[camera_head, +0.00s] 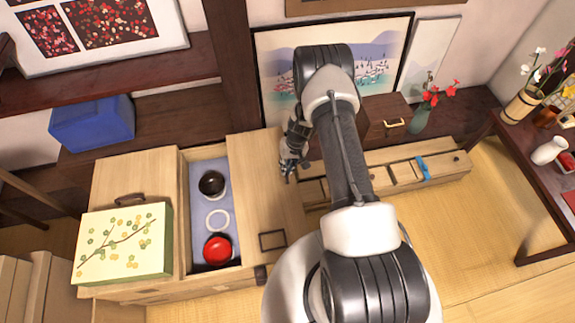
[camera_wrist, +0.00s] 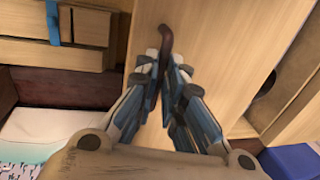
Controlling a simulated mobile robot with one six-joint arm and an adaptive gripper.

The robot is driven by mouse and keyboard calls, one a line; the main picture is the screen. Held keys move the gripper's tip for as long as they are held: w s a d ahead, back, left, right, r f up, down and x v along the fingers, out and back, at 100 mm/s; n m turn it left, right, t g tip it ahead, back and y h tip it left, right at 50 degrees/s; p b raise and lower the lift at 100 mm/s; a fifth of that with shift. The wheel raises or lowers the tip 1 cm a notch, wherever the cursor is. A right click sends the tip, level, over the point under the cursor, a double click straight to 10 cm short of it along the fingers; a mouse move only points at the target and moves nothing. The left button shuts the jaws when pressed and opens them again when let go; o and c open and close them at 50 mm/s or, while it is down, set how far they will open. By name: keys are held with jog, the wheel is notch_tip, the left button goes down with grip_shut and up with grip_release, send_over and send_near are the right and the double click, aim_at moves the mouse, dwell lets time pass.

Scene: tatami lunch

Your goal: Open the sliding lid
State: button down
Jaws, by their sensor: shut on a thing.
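The sliding lid (camera_head: 255,185) is a pale wooden panel on the long low chest, right of an open compartment (camera_head: 228,250). A black bowl (camera_head: 211,184), a white ring (camera_head: 217,219) and a red bowl (camera_head: 217,249) lie in the compartment. My gripper (camera_head: 289,168) is low over the lid's right side near the back. In the wrist view, my gripper (camera_wrist: 166,66) is closed around a dark curved handle (camera_wrist: 166,38) on the pale panel (camera_wrist: 200,45). The handle is hidden in the head view, and its lower part is hidden between the fingers.
A floral box (camera_head: 125,243) covers part of the chest's left end. A blue box (camera_head: 92,123) stands behind on the dark shelf. Open tatami (camera_head: 470,235) is at right.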

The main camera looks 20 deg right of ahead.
jog(key=shift+w, duration=0.1)
jog(key=c, duration=1.7)
grip_release()
jog(key=r, duration=0.4)
jog(key=d+r, duration=0.1)
jog(key=r, duration=0.3)
jog(key=d+r, duration=0.1)
jog(key=r, duration=0.2)
jog(key=shift+s+d+r, duration=0.1)
jog(key=shift+s+r, duration=0.2)
jog(key=shift+r, duration=0.1)
